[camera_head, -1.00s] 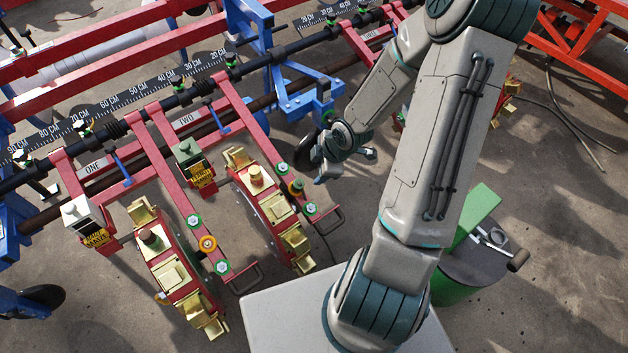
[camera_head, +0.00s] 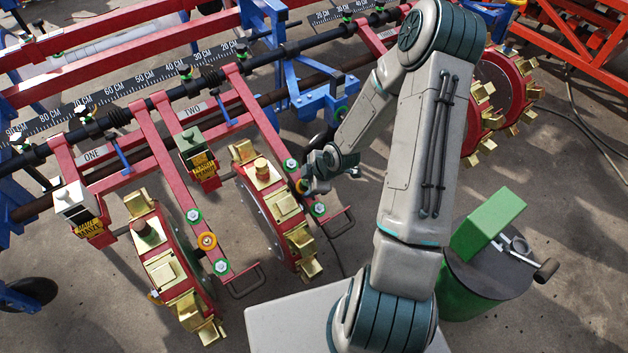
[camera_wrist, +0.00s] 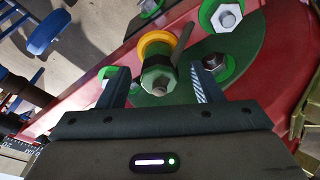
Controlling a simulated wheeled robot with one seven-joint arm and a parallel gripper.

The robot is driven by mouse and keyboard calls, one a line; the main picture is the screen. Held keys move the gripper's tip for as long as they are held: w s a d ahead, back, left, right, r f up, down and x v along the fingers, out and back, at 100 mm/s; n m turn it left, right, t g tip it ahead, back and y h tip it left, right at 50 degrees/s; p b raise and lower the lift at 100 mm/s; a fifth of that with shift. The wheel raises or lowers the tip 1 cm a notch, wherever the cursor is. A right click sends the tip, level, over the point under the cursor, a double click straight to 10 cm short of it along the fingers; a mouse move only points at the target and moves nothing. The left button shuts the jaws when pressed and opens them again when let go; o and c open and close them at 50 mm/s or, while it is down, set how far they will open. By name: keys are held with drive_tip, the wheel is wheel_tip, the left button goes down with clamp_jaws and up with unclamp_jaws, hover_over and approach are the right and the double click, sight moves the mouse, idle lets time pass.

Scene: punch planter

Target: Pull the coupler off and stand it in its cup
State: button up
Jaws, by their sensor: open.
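The coupler (camera_wrist: 157,74) looks like a dark green stub with a yellow-orange ring (camera_wrist: 158,42) behind it, on the red arm of row two. My gripper (camera_wrist: 160,86) is open, with one finger on each side of the green stub and a visible gap at each side. I cannot tell whether the fingers reach fully around it. In the head view my gripper (camera_head: 308,186) is at the red arm beside the row-two punch wheel (camera_head: 277,210) and hides most of the coupler. The small dark ring-shaped holder (camera_head: 519,244) on the drum may be the cup; I cannot tell.
Green-ringed bolts (camera_wrist: 221,16) surround the stub closely. A drum (camera_head: 487,280) with a green block (camera_head: 487,222) stands at right.

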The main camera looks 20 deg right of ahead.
sight(304, 181)
drive_tip(key=shift+x, duration=0.95)
drive_tip(key=c, duration=1.2)
drive_tip(key=shift+a+r+p+v, duration=0.1)
drive_tip(key=shift+a+p+v, duration=0.1)
drive_tip(key=shift+p+v, duration=0.85)
drive_tip(key=shift+a+r+p+v, duration=0.1)
drive_tip(key=shift+a+p+v, duration=0.15)
drive_tip(key=shift+p+v, duration=0.8)
drive_tip(key=shift+d+r+b, duration=0.1)
drive_tip(key=shift+r+b, duration=0.25)
clamp_jaws()
drive_tip(key=p+v, duration=0.1)
drive_tip(key=v, duration=0.1)
drive_tip(key=p+v, duration=0.2)
drive_tip(key=shift+a+r, duration=0.1)
drive_tip(key=shift+a, duration=0.3)
